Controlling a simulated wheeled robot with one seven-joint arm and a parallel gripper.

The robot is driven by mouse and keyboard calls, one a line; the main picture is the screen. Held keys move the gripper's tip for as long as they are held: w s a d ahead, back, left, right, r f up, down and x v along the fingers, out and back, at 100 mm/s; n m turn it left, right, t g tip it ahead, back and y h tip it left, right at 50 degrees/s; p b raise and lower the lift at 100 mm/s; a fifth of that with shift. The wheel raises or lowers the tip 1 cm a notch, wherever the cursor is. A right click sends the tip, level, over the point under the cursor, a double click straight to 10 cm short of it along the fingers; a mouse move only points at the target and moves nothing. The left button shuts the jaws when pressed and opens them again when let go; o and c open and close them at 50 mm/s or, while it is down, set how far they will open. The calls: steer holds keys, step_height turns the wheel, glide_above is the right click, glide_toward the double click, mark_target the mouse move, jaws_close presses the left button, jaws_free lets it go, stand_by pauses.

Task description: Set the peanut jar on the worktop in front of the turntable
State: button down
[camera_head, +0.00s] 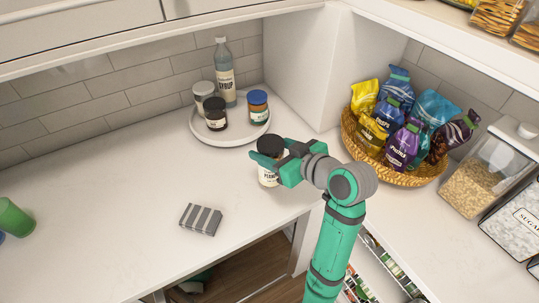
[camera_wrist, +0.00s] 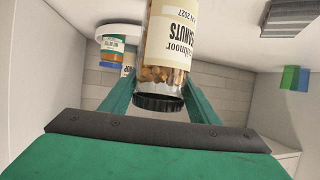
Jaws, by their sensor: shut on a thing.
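The peanut jar (camera_head: 268,177) has a black lid and a cream label. My gripper (camera_head: 268,160) is shut on it near its lid, and the jar is upright. In the wrist view, which is upside down, the jar (camera_wrist: 165,50) shows nuts inside and sits between my green fingers (camera_wrist: 160,98). The white turntable (camera_head: 232,131) stands behind and to the left of the jar in the corner. The jar is over the worktop (camera_head: 130,195) in front of the turntable, apart from it. I cannot tell whether its base touches the worktop.
The turntable holds a syrup bottle (camera_head: 224,75) and several jars. A basket (camera_head: 408,179) of snack bags is at right.

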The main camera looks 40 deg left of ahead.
steer(key=f, duration=0.3)
steer(key=shift+w+a+f, duration=0.15)
steer(key=shift+w+a, duration=0.05)
steer(key=shift+w, duration=0.1)
steer(key=shift+s+a+f, duration=0.1)
steer(key=shift+s+f, duration=0.05)
steer(key=shift+f, duration=0.1)
steer(key=c, duration=0.7)
jaws_free()
steer(key=shift+o, duration=0.2)
